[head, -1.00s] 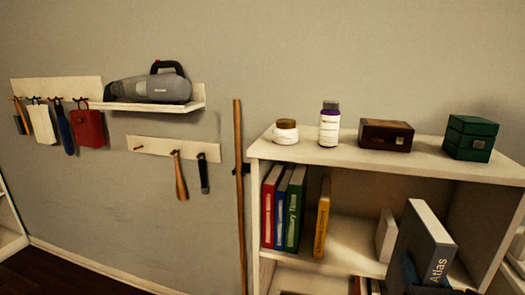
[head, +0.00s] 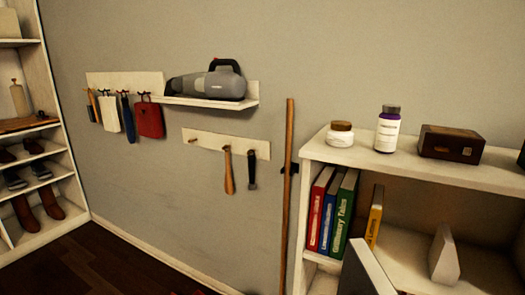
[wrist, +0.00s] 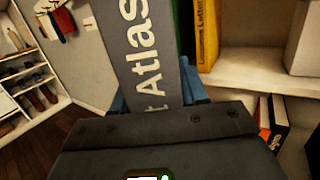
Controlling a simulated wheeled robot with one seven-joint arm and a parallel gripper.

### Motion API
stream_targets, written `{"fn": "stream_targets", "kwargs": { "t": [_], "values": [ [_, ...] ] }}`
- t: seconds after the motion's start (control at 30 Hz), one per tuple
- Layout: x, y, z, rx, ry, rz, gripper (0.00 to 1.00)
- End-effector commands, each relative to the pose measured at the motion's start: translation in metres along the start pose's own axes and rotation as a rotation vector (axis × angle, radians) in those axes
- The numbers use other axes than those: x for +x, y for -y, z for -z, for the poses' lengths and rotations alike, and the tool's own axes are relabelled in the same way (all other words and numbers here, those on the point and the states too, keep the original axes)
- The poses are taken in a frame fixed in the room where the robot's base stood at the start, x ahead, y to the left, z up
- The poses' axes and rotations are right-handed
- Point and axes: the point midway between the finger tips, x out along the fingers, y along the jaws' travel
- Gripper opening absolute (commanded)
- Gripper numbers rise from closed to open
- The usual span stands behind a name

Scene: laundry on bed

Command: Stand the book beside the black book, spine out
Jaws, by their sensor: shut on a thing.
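The grey Atlas book (head: 368,268) is at the bottom of the head view, in front of the bookshelf, with its white page edge showing. In the wrist view its spine (wrist: 145,50) carries white lettering and fills the upper middle. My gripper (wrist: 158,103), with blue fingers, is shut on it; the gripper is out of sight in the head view. The book is held upright but slightly tilted in the picture, clear of the shelf boards as far as I can tell. A dark book (wrist: 313,150) shows at the lower right edge of the wrist view; I cannot tell if it is the black book.
Red (head: 318,208), blue (head: 329,218), green (head: 345,214) and yellow (head: 375,216) books stand at the left of the shelf compartment. A whitish upright block (head: 444,255) stands further right, with bare board between. A wooden pole (head: 288,190) stands beside the bookshelf.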

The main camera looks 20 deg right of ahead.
Motion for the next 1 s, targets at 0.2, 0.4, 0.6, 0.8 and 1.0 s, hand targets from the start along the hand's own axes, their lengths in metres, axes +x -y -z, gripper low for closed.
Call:
{"fn": "stream_targets", "kwargs": {
  "t": [0.2, 0.4, 0.6, 0.8, 1.0],
  "values": [
    [0.016, -0.078, 0.034, 0.028, 0.003, -0.198, 0.0],
    [0.024, -0.118, 0.052, 0.045, 0.003, -0.297, 0.0],
    [0.025, -0.13, 0.057, 0.049, 0.003, -0.328, 0.0],
    [0.025, -0.13, 0.056, 0.049, 0.004, -0.326, 0.0],
    [0.021, -0.128, 0.075, 0.047, -0.005, -0.329, 0.0]
  ]
}}
